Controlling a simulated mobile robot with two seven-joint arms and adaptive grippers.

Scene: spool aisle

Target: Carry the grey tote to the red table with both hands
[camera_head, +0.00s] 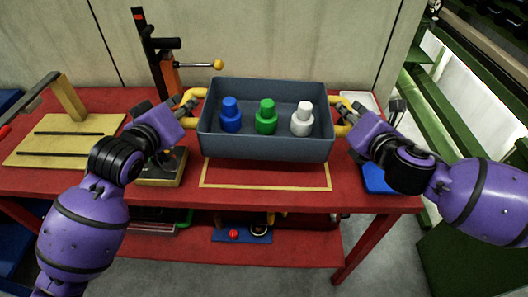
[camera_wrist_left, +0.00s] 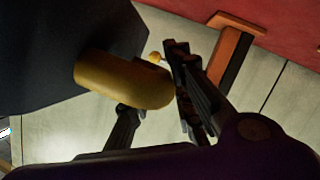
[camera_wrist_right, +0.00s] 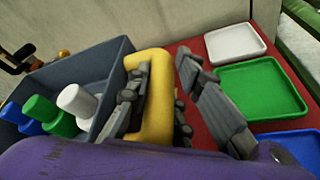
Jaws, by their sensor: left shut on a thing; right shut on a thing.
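The grey tote (camera_head: 265,148) is level over the red table (camera_head: 100,180), behind the front line of a yellow outline (camera_head: 265,188). It looks raised, but its underside is hidden. Inside stand a blue bottle (camera_head: 231,118), a green bottle (camera_head: 265,120) and a white bottle (camera_head: 301,122), all upright. My left gripper (camera_head: 187,112) is shut on the tote's left yellow handle, which shows in the left wrist view (camera_wrist_left: 120,80). My right gripper (camera_head: 352,118) is shut on the right yellow handle, which shows in the right wrist view (camera_wrist_right: 152,110).
A wooden board with a post (camera_head: 65,138) lies on the table's left. An orange and black stand (camera_head: 165,60) rises behind the tote. A blue tray (camera_head: 377,178), a green tray (camera_wrist_right: 262,90) and a white tray (camera_wrist_right: 235,43) lie at the right. A lower shelf holds items.

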